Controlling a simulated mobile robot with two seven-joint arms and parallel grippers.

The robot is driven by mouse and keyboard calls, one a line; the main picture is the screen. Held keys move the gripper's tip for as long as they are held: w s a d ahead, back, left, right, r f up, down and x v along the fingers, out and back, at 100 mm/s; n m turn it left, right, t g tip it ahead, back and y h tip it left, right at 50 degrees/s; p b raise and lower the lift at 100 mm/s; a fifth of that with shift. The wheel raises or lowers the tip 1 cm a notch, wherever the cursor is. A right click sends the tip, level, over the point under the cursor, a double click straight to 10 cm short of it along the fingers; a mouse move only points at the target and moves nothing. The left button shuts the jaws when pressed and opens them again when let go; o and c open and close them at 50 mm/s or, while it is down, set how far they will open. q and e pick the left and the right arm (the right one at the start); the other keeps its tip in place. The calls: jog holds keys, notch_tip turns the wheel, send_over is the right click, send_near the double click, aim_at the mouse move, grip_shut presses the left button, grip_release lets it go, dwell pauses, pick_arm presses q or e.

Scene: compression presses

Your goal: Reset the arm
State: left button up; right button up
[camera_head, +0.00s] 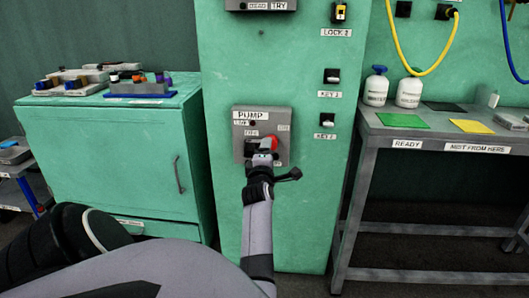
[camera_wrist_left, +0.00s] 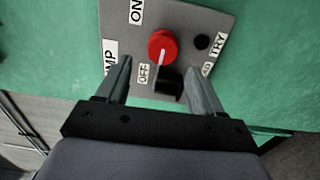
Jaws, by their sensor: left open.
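The grey PUMP panel (camera_head: 279,118) is on the green cabinet front in the head view. It carries a red round knob (camera_head: 272,141). My left gripper (camera_head: 262,158) is in front of the panel's lower part and hides some of it. In the left wrist view the red knob (camera_wrist_left: 162,44) shows a white pointer mark, with ON and OFF labels beside it. The left gripper (camera_wrist_left: 158,66) is open and empty, its fingers on either side just below the knob. I cannot tell whether they touch the panel. A black part (camera_wrist_left: 168,82) sits between the fingers. My right gripper is not in view.
A green cabinet (camera_head: 100,150) with trays on top stands at the left. A grey table (camera_head: 440,135) at the right holds two white bottles and green and yellow mats. Key and lock switches (camera_head: 331,76) line the panel's right side.

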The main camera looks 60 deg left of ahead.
pick_arm(q)
jog(key=shift+s+d, duration=0.15)
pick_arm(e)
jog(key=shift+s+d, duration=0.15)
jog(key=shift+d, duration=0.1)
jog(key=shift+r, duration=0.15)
